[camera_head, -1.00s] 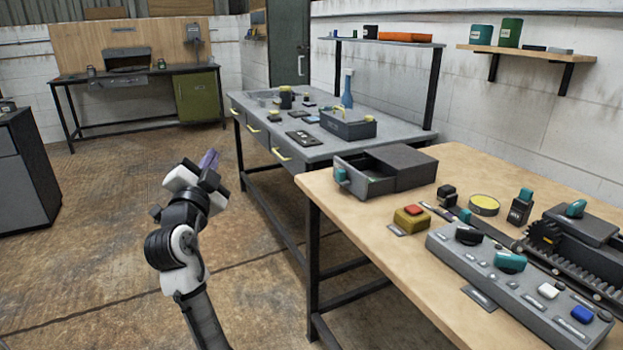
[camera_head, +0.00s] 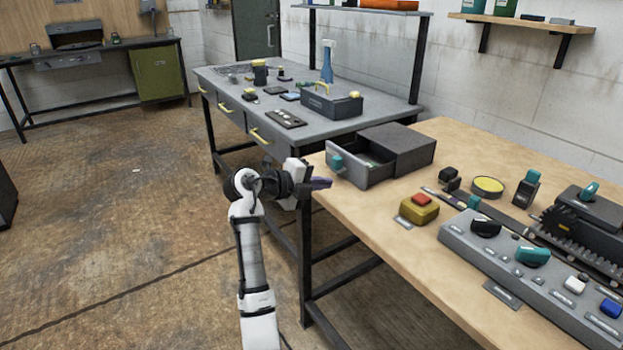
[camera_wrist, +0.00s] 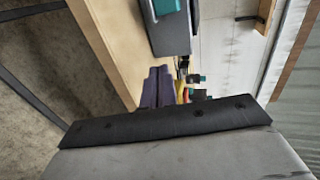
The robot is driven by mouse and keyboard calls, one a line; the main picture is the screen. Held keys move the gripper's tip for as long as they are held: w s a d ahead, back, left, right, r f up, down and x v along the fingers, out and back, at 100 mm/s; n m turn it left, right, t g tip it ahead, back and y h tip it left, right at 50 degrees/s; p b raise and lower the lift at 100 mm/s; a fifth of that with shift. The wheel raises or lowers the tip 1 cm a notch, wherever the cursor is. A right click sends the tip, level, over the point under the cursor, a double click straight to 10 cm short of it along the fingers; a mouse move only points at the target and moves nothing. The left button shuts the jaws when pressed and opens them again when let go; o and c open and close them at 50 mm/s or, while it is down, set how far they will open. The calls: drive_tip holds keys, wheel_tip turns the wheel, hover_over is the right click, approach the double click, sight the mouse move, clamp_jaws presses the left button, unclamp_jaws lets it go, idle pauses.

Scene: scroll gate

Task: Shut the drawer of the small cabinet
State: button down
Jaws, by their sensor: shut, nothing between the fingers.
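The small dark grey cabinet (camera_head: 405,146) stands on the wooden workbench near its far left corner. My gripper (camera_head: 320,183) is shut and empty at the bench's left edge, just left of and below the drawer front, apart from the knob as far as I can tell.
A yellow box with a red button (camera_head: 419,208) sits on the bench in front of the cabinet. A grey control panel (camera_head: 530,262) lies to the right. A grey table (camera_head: 225,88) with drawers and tools stands behind.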

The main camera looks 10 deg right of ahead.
sight(358, 178)
drive_tip(key=x, duration=0.2)
drive_tip(key=p+x, duration=0.1)
drive_tip(key=x, duration=0.2)
drive_tip(key=r+p+x, duration=0.1)
drive_tip(key=x, duration=0.2)
drive_tip(key=shift+w+d, duration=0.1)
drive_tip(key=shift+d, duration=0.1)
drive_tip(key=shift+w+d, duration=0.1)
drive_tip(key=shift+d, duration=0.05)
drive_tip(key=shift+d+f, duration=0.1)
drive_tip(key=shift+d, duration=0.05)
drive_tip(key=shift+w+d+f+b, duration=0.1)
drive_tip(key=shift+w+d+b, duration=0.1)
drive_tip(key=shift+d+b, duration=0.3)
drive_tip(key=w+d+b, duration=0.1)
drive_tip(key=d+b, duration=0.1)
drive_tip(key=d, duration=0.1)
drive_tip(key=w+d+b, duration=0.1)
drive_tip(key=d+b, duration=0.1)
drive_tip(key=d, duration=0.1)
drive_tip(key=w+d+b, duration=0.1)
drive_tip(key=d+b, duration=0.1)
drive_tip(key=d, duration=0.1)
drive_tip(key=shift+w, duration=0.2)
drive_tip(key=shift+r, duration=0.4)
drive_tip(key=shift+s, duration=0.1)
